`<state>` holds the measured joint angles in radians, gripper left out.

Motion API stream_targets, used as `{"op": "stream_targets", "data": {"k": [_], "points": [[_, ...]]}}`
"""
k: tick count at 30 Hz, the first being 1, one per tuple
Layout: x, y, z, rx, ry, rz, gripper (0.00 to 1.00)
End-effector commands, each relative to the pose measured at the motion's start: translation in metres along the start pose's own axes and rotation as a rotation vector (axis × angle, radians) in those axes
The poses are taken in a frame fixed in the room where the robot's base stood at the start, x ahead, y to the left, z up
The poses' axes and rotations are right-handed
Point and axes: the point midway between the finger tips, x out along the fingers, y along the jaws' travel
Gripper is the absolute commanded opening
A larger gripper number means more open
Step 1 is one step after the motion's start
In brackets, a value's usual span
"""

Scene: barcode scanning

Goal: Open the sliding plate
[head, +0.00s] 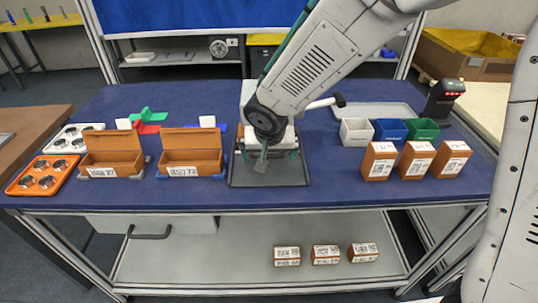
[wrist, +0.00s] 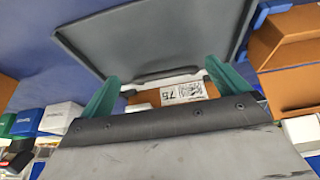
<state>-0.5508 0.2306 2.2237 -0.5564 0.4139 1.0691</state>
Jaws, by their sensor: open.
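The sliding plate appears to be the dark grey, rimmed panel (head: 240,179) at the front middle of the blue table. In the wrist view the panel (wrist: 160,40) fills the upper middle, with a raised dark handle bar (wrist: 165,73) at its near edge. My gripper (head: 268,163) points down over the panel, hiding part of it. In the wrist view my gripper (wrist: 163,72) is open, its teal fingers apart at either end of the handle bar. Contact cannot be told. A brown box with a white label (wrist: 185,92) shows between the fingers.
Two open brown boxes (head: 112,160) (head: 192,160) stand left of the panel. Several brown labelled boxes, including one (head: 379,162), stand to the right, before white, blue and green bins (head: 390,130). A dark scanner (head: 442,98) stands at the back right. More boxes (head: 326,254) lie on the lower shelf.

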Motion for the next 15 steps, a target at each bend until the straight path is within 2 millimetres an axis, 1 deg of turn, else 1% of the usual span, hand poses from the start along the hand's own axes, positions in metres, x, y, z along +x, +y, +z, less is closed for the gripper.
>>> {"op": "stream_targets", "data": {"k": [9, 12, 15], "points": [[-0.052, 0.0, -0.001, 0.0, 0.003, -0.003, 1.0], [-0.064, 0.0, -0.001, 0.0, 0.002, -0.001, 1.0], [-0.071, 0.001, -0.001, 0.0, 0.001, -0.001, 1.0]]}}
